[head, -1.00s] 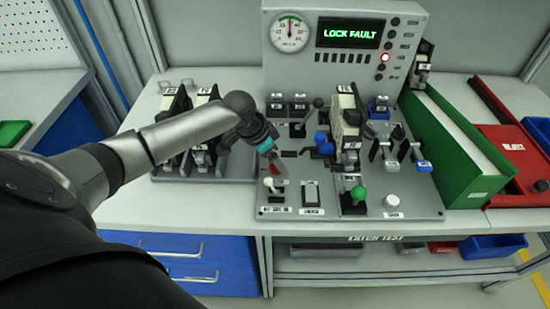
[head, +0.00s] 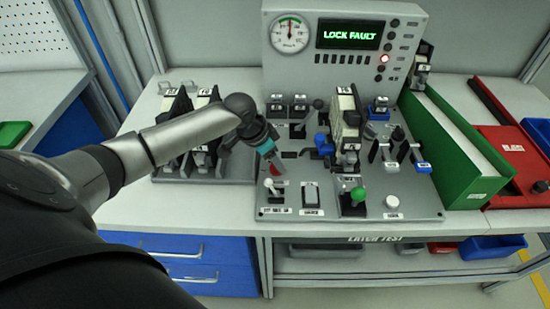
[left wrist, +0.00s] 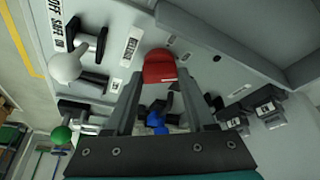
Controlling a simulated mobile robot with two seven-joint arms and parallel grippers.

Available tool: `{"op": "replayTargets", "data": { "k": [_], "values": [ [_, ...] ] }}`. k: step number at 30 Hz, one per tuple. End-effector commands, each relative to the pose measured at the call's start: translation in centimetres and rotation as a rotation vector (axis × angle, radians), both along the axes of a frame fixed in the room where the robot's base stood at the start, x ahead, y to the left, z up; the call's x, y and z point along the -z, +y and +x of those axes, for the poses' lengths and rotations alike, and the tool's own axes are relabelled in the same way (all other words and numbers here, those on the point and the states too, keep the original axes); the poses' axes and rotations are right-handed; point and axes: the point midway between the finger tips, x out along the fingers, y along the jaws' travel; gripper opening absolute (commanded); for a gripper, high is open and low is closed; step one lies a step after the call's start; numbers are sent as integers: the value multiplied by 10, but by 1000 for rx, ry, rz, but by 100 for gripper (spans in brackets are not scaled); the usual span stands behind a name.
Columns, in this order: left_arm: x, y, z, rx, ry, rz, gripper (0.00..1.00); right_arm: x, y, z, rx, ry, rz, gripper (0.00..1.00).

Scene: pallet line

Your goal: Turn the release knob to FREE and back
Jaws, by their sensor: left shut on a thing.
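A red knob (left wrist: 159,66) sits on the grey control panel (head: 430,203), between the fingertips of my left gripper (left wrist: 161,80) in the left wrist view. The gripper is shut on it. In the head view my left gripper (head: 272,158) reaches down to the panel's left part, and only a little red of the knob shows beneath it. The knob's markings are not readable. The display (head: 350,34) above reads LOCK FAULT in green, and a red lamp (head: 385,58) is lit beside it. My right gripper is not in view.
A white-ball toggle lever (left wrist: 66,67) stands close to the knob, by an OFF/SAFE/ON label. A green-ball lever (head: 357,194), a white button (head: 392,201) and a blue-handled lever (head: 322,145) stand to the right. A green bin (head: 452,150) borders the panel.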

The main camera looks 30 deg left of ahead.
Motion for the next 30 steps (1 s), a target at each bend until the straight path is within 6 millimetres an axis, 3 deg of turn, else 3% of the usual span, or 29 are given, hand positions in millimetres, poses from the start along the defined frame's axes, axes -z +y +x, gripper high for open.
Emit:
{"op": "replayTargets", "data": {
  "k": [11,24,30],
  "values": [
    [-5,-3,-2,-177,5,-3,0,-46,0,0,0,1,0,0],
    [-5,-6,-2,-548,5,-4,0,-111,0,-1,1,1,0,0],
    [-3,-7,-1,-727,4,-4,0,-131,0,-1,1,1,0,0]
  ]
}}
